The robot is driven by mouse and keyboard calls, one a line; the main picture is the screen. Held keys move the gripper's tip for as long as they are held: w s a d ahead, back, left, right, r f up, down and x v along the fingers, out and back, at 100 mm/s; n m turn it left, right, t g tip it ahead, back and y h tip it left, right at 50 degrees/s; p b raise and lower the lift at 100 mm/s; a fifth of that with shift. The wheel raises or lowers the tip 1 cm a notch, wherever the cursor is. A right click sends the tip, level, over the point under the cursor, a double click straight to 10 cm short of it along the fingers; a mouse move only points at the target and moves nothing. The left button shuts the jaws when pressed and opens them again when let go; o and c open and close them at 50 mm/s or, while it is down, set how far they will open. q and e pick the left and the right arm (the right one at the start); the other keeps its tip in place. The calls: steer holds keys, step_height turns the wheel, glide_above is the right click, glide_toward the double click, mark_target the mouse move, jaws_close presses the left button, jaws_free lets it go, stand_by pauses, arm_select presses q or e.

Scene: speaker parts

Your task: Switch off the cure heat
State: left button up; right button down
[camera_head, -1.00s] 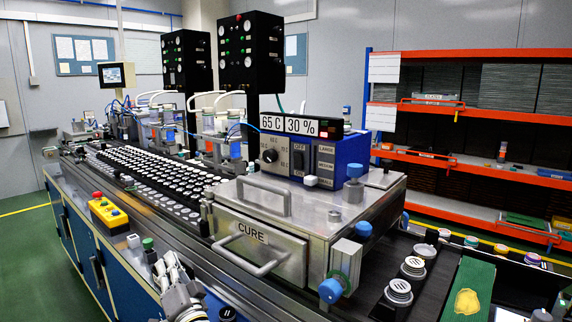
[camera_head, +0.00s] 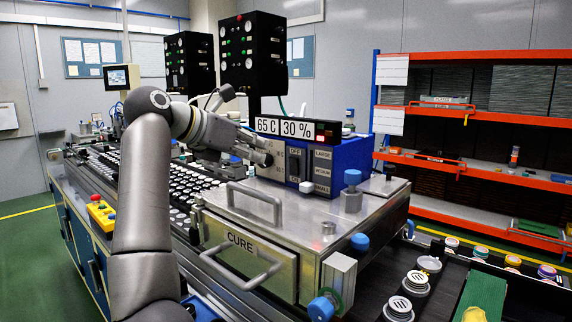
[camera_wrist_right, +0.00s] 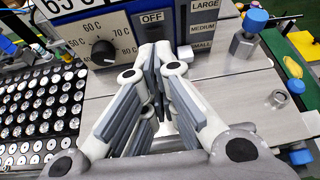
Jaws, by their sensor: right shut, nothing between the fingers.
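The blue cure control box (camera_head: 350,152) stands on the metal CURE oven (camera_head: 310,215). Its grey front carries an OFF label (camera_wrist_right: 152,17), with a dark switch (camera_head: 294,168) below it in the head view. A black temperature dial (camera_wrist_right: 103,50) is left of the label in the wrist view. My right gripper (camera_head: 266,158) is shut and empty, close in front of the panel. In the wrist view its fingers (camera_wrist_right: 156,68) point at the panel below the OFF label and hide the switch. Contact cannot be told. My left gripper is not in view.
A metal handle (camera_head: 255,200) rises from the oven top near my right arm. LARGE, MEDIUM and SMALL labels (camera_wrist_right: 204,28) are right of the OFF label. Trays of round parts (camera_wrist_right: 38,120) lie to the left. Blue-capped fittings (camera_head: 352,188) stand at the right.

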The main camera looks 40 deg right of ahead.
mark_target(293, 166)
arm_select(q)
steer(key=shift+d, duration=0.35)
arm_select(e)
steer(key=a+y, duration=0.2)
steer(key=a, duration=0.2)
steer(key=shift+s+a+r+t+y, duration=0.1)
steer(key=shift+r+t+y, duration=0.2)
steer(key=shift+t+y, duration=0.1)
steer(key=shift+d+f, duration=0.25)
steer(key=shift+d, duration=0.1)
steer(key=x, duration=0.8)
steer(key=shift+d+p, duration=0.15)
steer(key=shift+p, duration=0.25)
steer(key=d+p, duration=0.1)
steer(key=d, duration=0.2)
steer(key=shift+d+f, duration=0.1)
steer(key=shift+d, duration=0.15)
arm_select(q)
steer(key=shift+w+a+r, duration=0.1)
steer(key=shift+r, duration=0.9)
arm_select(e)
steer(key=shift+d, duration=0.55)
